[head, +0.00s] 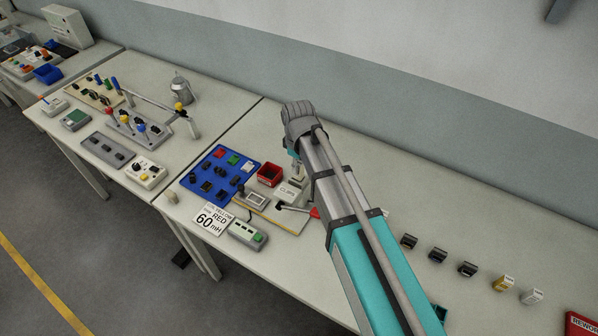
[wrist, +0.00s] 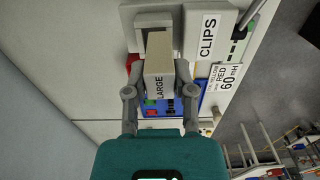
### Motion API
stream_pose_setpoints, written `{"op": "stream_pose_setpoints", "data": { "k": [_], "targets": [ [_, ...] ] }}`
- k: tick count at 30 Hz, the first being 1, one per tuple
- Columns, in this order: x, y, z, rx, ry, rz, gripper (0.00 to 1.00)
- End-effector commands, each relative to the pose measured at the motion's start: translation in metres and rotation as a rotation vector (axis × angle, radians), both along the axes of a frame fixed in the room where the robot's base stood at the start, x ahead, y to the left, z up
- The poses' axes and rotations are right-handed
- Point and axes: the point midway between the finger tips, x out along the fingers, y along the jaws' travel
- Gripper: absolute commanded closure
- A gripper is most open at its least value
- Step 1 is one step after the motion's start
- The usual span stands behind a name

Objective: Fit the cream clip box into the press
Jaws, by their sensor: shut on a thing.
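A cream clip box (wrist: 158,62) with a "LARGE" label is between the fingers of my gripper (wrist: 160,84) in the wrist view. My gripper is shut on it. The grey press (wrist: 191,12) with a "CLIPS" label is just beyond the box. The box's far end overlaps the press in this view, and I cannot tell whether they touch. In the head view the press's labelled part (head: 289,192) shows left of my arm. My wrist and arm hide most of the gripper and box there.
A blue tray (head: 207,166) of small parts, a red bin (head: 270,174), a "60 mH" card (head: 212,219) and a grey button box (head: 247,235) lie left of my arm. Several black clips (head: 438,254) and a yellow box (head: 503,283) stand at right. Bare table lies behind them.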

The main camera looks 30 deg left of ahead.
Motion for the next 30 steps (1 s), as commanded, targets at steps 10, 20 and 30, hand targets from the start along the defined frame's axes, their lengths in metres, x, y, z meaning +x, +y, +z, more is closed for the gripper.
{"op": "stream_pose_setpoints", "data": {
  "k": [10,20,30],
  "targets": [
    [0.005,0.002,-0.007,0.0,0.0,-0.001,1.0],
    [0.008,0.003,-0.034,0.0,0.0,-0.002,1.0],
    [0.009,0.002,-0.04,0.0,0.0,-0.003,1.0]
  ]
}}
